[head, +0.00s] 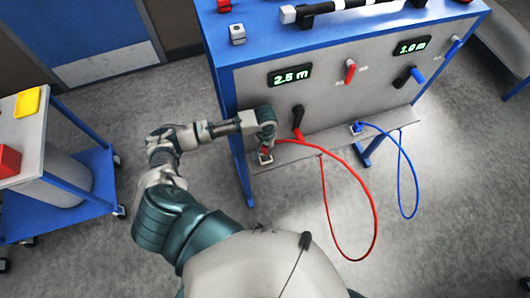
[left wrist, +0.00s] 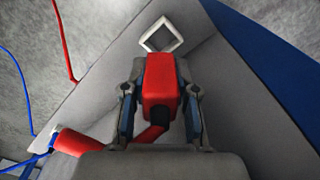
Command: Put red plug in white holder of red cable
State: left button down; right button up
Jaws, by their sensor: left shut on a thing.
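My left gripper (head: 266,145) is at the left end of the grey ledge below the panel. It is shut on the red plug (left wrist: 160,82), whose sides lie between the two fingers in the left wrist view. The white holder (left wrist: 160,36) is a small square frame just ahead of the plug; its visible opening looks empty. The holder (head: 266,158) also shows just below the gripper in the head view. I cannot tell whether plug and holder touch. The red cable (head: 358,180) hangs in a loop off the ledge. My right gripper is not in view.
A black socket piece (head: 298,112) with a red end stands right of my gripper. A blue plug (head: 357,127) with a blue cable (head: 416,190) is farther right. A blue trolley (head: 90,180) stands at left. The grey ledge (head: 310,148) has bare room.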

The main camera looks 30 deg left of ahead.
pick_arm(q)
jog(key=f, duration=0.2)
jog(key=shift+w+a+f, duration=0.15)
jog(key=shift+w+f, duration=0.15)
jog(key=shift+w+d+f, duration=0.1)
jog(key=shift+d+f, duration=0.25)
jog(key=shift+f, duration=0.15)
notch_tip(320, 180, down, 2)
jog(key=shift+f, duration=0.25)
jog(key=shift+a+f, duration=0.15)
jog(key=shift+f, duration=0.15)
jog(key=shift+a+f, duration=0.1)
jog(key=shift+a, duration=0.15)
jog(key=c, duration=1)
grip_release()
jog(key=shift+a, duration=0.1)
jog(key=shift+c, duration=0.2)
jog(key=shift+o, duration=0.7)
jog(key=shift+d+r, duration=0.25)
jog(key=shift+r, duration=0.1)
notch_tip(320, 180, up, 10)
jog(key=p, duration=1.2)
jog(key=shift+r, duration=0.65)
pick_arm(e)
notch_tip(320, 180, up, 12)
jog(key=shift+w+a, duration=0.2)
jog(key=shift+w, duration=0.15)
